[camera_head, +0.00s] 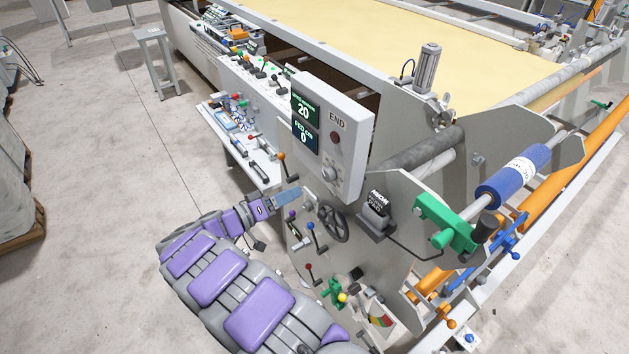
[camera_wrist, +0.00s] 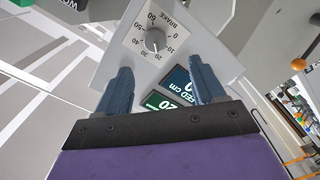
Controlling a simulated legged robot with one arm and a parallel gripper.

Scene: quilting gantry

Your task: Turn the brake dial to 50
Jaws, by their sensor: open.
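The brake dial (camera_wrist: 155,40) is a small grey knob on a white plate marked BRAKE with numbers from 0 to 60. It appears upside down in the wrist view, beyond my fingertips. Its pointer is too small to read surely. The dial (camera_head: 329,174) also shows low on the grey control box in the head view. My gripper (camera_wrist: 160,68) is open and empty, its two blue-grey fingers spread short of the dial and not visibly touching it. In the head view my gripper (camera_head: 288,199) is just below and left of the box.
The control box (camera_head: 352,130) carries a green display (camera_head: 304,110) reading 20 and a dark display (camera_head: 304,136) reading 0. A black handwheel (camera_head: 333,222) and several coloured levers sit close below. A narrow tool shelf (camera_head: 240,146) stands left of it. Open floor lies left.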

